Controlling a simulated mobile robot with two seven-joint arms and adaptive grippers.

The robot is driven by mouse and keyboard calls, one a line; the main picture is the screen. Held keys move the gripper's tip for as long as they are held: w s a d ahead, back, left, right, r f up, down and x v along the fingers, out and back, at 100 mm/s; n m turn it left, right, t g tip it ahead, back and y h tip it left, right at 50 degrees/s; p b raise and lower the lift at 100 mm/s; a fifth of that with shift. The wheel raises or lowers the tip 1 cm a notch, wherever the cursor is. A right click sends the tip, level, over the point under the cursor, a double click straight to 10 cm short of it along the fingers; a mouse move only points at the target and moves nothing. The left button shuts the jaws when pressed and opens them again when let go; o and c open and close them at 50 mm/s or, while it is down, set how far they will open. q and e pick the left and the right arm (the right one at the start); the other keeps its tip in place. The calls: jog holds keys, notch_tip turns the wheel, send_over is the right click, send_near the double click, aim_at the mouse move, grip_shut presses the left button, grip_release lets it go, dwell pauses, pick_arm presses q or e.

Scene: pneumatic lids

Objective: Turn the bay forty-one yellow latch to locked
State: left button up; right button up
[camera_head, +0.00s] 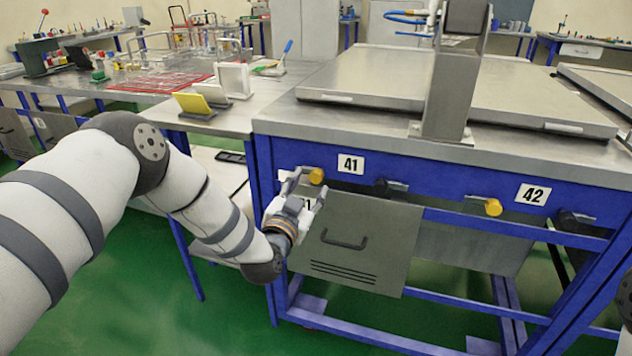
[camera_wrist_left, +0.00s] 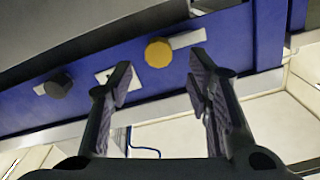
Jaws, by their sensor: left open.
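The bay 41 yellow latch (camera_head: 316,176) is a round yellow knob on the blue front rail, left of the 41 label (camera_head: 350,164). In the left wrist view the yellow knob (camera_wrist_left: 158,53) sits ahead of and between the fingertips, with a pale bar (camera_wrist_left: 188,39) reaching out to its right. My left gripper (camera_head: 304,188) is open and close to the knob; its fingers (camera_wrist_left: 160,76) stand apart on either side. I cannot tell whether they touch it. The gripper hides part of the latch surroundings. My right gripper is not in view.
A black knob (camera_head: 381,187) is right of the 41 label. Bay 42 has another yellow knob (camera_head: 493,207) and a black knob (camera_head: 567,220). A grey panel with a handle (camera_head: 343,241) hangs below. The metal top (camera_head: 400,143) overhangs the rail. Green floor (camera_head: 225,315) is clear.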

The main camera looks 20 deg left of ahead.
aim_at(316, 177)
pick_arm(q)
jog(key=w, duration=0.4)
jog(key=shift+w+d+f+b, duration=0.1)
jog(key=shift+f+b, duration=0.2)
jog(key=shift+b, duration=0.1)
jog(key=shift+w+r, duration=0.2)
grip_shut()
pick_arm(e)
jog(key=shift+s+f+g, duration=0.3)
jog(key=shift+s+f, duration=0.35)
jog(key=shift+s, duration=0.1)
